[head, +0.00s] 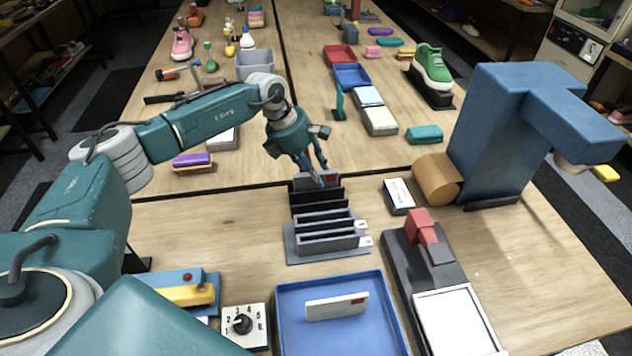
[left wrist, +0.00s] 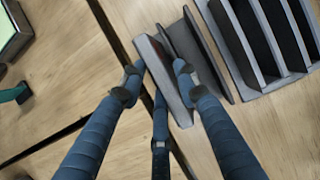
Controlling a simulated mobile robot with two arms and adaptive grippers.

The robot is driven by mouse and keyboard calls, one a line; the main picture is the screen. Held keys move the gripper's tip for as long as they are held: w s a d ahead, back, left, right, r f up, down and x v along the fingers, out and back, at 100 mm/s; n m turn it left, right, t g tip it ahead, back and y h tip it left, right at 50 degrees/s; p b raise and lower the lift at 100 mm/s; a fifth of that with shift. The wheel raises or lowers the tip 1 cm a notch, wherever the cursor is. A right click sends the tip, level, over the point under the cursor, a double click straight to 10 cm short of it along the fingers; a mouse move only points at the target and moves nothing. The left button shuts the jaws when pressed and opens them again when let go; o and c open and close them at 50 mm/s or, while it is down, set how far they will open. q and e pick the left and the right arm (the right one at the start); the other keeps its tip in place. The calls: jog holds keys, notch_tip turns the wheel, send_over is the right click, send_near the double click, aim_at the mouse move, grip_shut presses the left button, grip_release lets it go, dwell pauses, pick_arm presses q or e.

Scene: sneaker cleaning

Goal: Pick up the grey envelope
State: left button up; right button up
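The grey envelope (head: 328,179), with a red mark, stands upright at the back end of the dark slotted rack (head: 318,225). In the left wrist view the grey envelope (left wrist: 164,72) shows edge-on as a slim slab with a reddish edge, beside a dark divider. My left gripper (head: 318,172) points down at it. In the left wrist view my left gripper (left wrist: 160,85) has its fingers spread, one on each side of the envelope, with a gap at the left finger. Firm contact is not clear. My right gripper is not in view.
A blue tray (head: 285,335) holding a white envelope (head: 337,306) lies in front. A dial box (head: 244,325), a stamping device (head: 424,240), a white box (head: 398,195) and a large blue machine (head: 490,130) stand around.

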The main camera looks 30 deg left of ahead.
pick_arm(q)
jog(key=shift+f, duration=0.1)
dwell(0.3)
grip_shut()
